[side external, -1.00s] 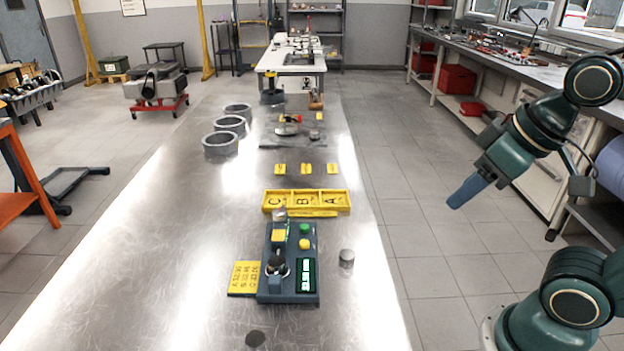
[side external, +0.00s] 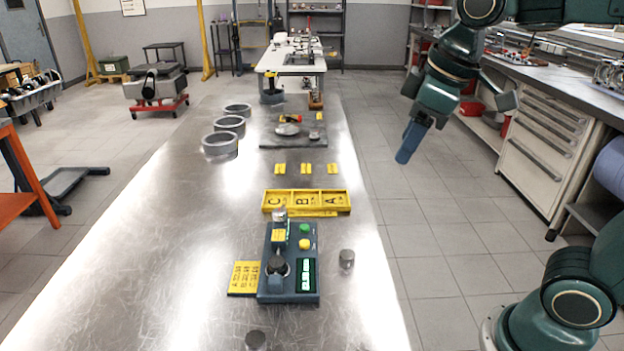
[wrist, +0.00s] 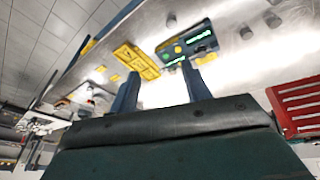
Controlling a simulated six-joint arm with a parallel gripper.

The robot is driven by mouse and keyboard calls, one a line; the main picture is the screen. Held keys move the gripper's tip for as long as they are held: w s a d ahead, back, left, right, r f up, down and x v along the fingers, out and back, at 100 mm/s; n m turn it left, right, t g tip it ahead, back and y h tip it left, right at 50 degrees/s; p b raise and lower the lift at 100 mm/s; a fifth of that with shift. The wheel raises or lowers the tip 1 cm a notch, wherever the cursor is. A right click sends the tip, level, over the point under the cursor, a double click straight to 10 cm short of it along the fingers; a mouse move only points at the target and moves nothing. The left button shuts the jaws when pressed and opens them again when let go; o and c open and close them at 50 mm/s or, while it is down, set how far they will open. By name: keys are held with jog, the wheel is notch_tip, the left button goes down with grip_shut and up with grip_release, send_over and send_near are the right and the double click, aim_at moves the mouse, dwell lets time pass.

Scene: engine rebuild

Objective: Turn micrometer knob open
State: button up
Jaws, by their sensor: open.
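The dark teal gauge unit (side external: 288,285) sits on the metal table, with a green-lit display (side external: 306,274), a green and a yellow button. A dark round knob (side external: 277,265) stands on its left part, and a silver cylindrical piece (side external: 279,215) is at its far end. I cannot tell which of these is the micrometer knob. The unit also shows upside down at the top of the wrist view (wrist: 187,42). My gripper (side external: 408,150) hangs in the air right of the table, well away from the unit. Its two blue fingers (wrist: 160,85) are apart and empty.
A yellow tray (side external: 284,200) marked A, B, C lies beyond the unit. A yellow label plate (side external: 244,277) is at its left. Small metal cylinders stand at its right (side external: 346,258) and in front (side external: 255,340). Several grey rings (side external: 220,143) lie farther back. The table's left side is clear.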

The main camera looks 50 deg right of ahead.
jog(key=w+a+n+g, duration=0.1)
jog(key=w+a+n, duration=0.15)
jog(key=w, duration=0.45)
jog(key=w+a+n+g, duration=0.1)
jog(key=w+n, duration=0.2)
jog(key=w, duration=0.3)
jog(key=n+g, duration=0.2)
jog(key=n, duration=0.2)
send_over(279, 211)
notch_tip(279, 211, down, 7)
jog(key=shift+r, duration=0.15)
jog(key=shift+d+f, duration=0.1)
jog(key=shift+f, duration=6.8)
jog(key=c, duration=1)
